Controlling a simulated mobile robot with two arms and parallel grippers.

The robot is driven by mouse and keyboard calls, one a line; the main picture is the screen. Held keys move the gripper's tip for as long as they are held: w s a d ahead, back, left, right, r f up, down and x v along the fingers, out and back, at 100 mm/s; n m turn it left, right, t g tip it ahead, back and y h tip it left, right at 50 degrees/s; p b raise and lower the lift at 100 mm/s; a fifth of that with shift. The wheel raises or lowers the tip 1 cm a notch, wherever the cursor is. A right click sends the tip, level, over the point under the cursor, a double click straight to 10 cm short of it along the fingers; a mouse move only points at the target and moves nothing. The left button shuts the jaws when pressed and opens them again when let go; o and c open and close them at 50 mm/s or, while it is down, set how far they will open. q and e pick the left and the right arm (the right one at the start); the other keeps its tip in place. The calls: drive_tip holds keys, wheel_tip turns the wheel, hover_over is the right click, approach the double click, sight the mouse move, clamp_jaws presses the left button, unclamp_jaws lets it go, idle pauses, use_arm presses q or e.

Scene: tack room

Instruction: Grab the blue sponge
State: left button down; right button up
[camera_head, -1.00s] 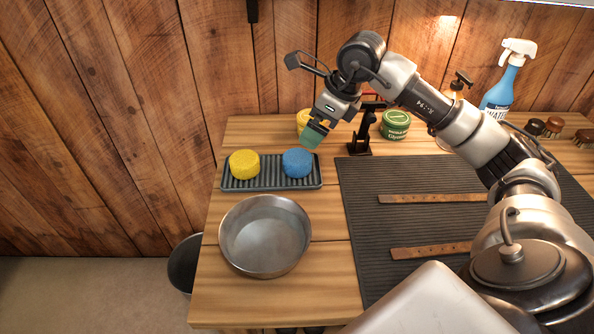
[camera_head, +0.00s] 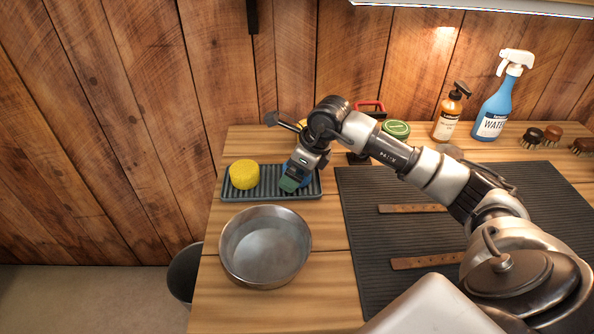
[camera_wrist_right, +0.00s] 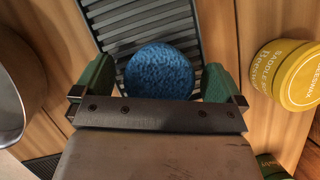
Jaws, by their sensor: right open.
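The blue sponge (camera_wrist_right: 158,72) is round and lies on the dark ribbed tray (camera_head: 268,188). In the right wrist view it sits between the two green fingers of my right gripper (camera_wrist_right: 155,80), with a gap to each side. In the head view my right gripper (camera_head: 293,184) is lowered over the right part of the tray and hides most of the blue sponge. The right gripper is open. My left gripper is not in view.
A yellow sponge (camera_head: 244,174) lies on the tray's left part. A metal bowl (camera_head: 233,262) stands in front. A yellow tin (camera_wrist_right: 297,74) is close to the gripper's right in the wrist view. A green tin (camera_head: 396,129) and bottles (camera_head: 492,122) stand behind.

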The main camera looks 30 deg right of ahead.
drive_tip(key=c, duration=1)
drive_tip(key=shift+r, duration=0.15)
